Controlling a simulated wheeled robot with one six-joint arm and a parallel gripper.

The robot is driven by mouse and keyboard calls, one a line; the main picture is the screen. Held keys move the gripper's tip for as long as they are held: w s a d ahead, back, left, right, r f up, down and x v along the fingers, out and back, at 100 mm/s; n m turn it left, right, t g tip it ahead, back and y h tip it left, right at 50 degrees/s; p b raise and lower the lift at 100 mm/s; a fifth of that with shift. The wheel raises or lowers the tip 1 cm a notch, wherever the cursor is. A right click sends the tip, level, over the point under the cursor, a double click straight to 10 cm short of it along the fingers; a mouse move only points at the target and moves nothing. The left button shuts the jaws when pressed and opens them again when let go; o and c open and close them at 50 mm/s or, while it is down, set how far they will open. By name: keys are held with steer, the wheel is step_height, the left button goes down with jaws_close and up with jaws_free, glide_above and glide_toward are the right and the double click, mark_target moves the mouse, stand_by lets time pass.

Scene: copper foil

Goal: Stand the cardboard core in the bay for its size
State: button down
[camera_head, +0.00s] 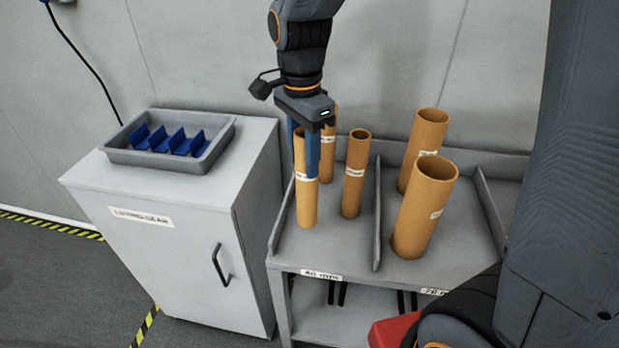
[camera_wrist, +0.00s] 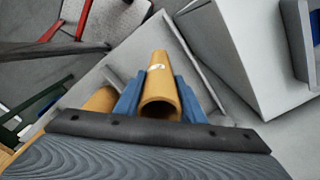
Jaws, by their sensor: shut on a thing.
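My gripper (camera_head: 306,158) points down with its two blue fingers shut on a thin brown cardboard core (camera_head: 307,203). The held core is upright, with a white label, inside the left bay (camera_head: 336,232) of the grey rack, near that bay's left wall. Its lower end appears at the bay floor, but I cannot tell whether it touches. In the wrist view the held core (camera_wrist: 158,88) sits between the blue fingers (camera_wrist: 160,103). The left bay's front label (camera_head: 322,275) seems to read 40 mm. The right bay's label (camera_head: 434,291) is partly hidden.
Two other thin cores, one in front (camera_head: 355,178) and one behind (camera_head: 329,150), stand in the left bay. Two wider cores (camera_head: 424,210) (camera_head: 423,150) stand in the right bay, past a divider (camera_head: 377,225). A cabinet (camera_head: 180,240) with a grey tray (camera_head: 120,155) stands left.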

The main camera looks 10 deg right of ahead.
steer(key=shift+f+p, duration=0.45)
steer(key=shift+f, duration=2.25)
steer(key=c, duration=1.2)
jaws_free()
steer(key=shift+o, duration=0.2)
step_height(320, 180, up, 12)
steer(key=b, duration=0.1)
steer(key=shift+b, duration=0.4)
steer(key=shift+a, duration=0.1)
